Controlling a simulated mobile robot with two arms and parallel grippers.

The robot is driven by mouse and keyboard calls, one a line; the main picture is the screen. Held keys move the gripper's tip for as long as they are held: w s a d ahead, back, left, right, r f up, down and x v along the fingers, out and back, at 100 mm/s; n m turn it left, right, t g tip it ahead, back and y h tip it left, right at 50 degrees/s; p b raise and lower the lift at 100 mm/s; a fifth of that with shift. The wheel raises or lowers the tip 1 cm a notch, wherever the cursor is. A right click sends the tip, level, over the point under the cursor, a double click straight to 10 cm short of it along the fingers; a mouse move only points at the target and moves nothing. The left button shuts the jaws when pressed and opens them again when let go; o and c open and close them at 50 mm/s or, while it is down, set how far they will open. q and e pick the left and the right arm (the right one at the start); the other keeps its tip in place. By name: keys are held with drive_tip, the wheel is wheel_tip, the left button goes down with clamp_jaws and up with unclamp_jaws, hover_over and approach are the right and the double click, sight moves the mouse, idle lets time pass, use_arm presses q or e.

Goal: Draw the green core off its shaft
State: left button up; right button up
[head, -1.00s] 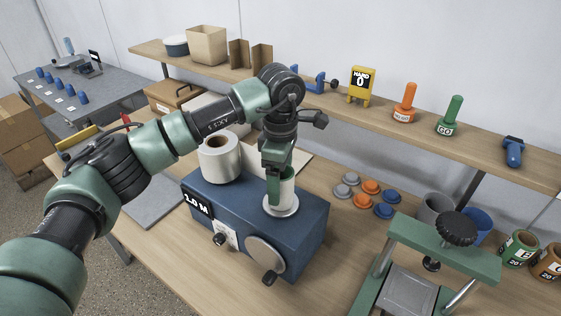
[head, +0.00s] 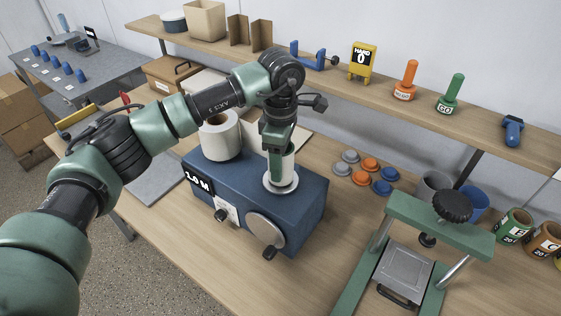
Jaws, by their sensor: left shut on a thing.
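My left gripper (head: 278,163) points down over the blue winding machine (head: 245,200), in the middle of the head view. It is shut on an upright core (head: 288,166) that stands on the machine's pale round flange (head: 281,182). The core shows as a pale cylinder beside a green strip. I cannot tell how much of the green is the core and how much is my finger. The shaft is hidden inside the core and behind the gripper. My right gripper is not in view.
Orange, blue and grey caps (head: 368,171) lie to the right. A green press (head: 425,235) is at the front right. A shelf (head: 330,85) with several tools runs along the back.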

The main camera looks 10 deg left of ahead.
use_arm(q)
drive_tip(key=shift+r+p, duration=1.65)
drive_tip(key=shift+r, duration=2.55)
